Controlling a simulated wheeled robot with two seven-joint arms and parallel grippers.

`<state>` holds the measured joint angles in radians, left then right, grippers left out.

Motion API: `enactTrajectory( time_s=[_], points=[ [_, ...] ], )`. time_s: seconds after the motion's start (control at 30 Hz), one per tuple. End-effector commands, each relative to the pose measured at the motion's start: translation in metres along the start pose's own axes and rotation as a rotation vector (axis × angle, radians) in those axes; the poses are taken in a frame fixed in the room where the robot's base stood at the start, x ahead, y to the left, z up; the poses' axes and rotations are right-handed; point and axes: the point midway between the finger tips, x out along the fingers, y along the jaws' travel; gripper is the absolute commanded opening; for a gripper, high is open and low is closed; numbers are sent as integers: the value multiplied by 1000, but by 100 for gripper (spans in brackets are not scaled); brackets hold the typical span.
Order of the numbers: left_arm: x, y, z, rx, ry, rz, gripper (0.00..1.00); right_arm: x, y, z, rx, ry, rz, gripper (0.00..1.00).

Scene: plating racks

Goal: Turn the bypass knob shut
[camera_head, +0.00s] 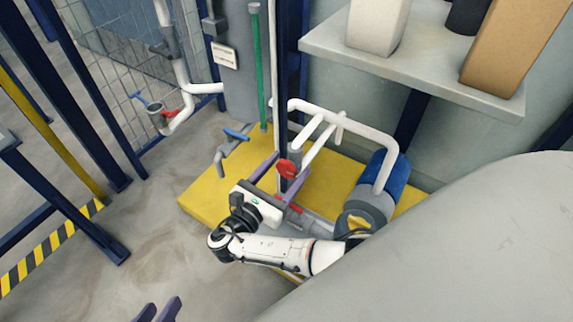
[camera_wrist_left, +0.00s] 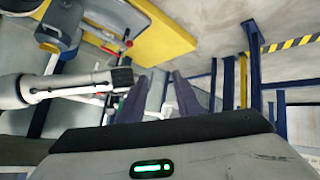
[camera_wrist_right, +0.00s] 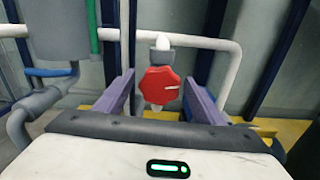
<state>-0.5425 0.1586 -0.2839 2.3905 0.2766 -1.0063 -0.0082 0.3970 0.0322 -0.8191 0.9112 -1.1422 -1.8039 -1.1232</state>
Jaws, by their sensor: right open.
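A red octagonal knob (camera_head: 287,168) sits on a grey valve body on white pipework above the yellow platform. In the right wrist view the knob (camera_wrist_right: 159,86) faces me, with a short white mark at its right side. My right gripper (camera_head: 280,178) is open, with one purple finger on each side of the knob. In the right wrist view gaps show between the knob and both fingers, so it is not clamped. My left gripper (camera_head: 157,311) is open and empty, low at the bottom edge of the head view, away from the pipes.
A blue-handled valve (camera_head: 236,134) and a green pipe (camera_head: 258,75) stand left of the knob. A blue and grey pump (camera_head: 378,190) is to the right. A shelf (camera_head: 420,65) holds containers above. A mesh fence (camera_head: 120,70) and dark blue posts bound the left; floor there is open.

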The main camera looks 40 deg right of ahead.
Motion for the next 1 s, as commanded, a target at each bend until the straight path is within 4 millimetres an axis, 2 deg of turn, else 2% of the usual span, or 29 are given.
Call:
enactTrajectory(
  time_s=[0.03,0.2,0.27,0.47,0.53,0.63,0.8,1.0],
  points=[
    [0,0,0,0,0,0,31,0,0,0,0,0,0,58],
    [0,0,0,0,1,0,31,0,0,0,0,0,0,29],
    [0,0,0,0,1,0,31,0,0,0,0,0,0,22],
    [-8,0,-7,11,-7,-13,31,-1,1,5,-65,0,-1,22],
    [-3,-8,7,18,-61,-39,31,-1,1,6,-129,0,0,22],
    [-2,-15,17,28,-104,-65,31,-1,1,6,-226,0,0,22],
    [-2,-21,23,31,-122,-88,31,-1,0,2,-347,1,0,22],
    [-1,-23,25,32,-122,-92,31,-1,0,0,-374,0,-1,22]
  ],
)
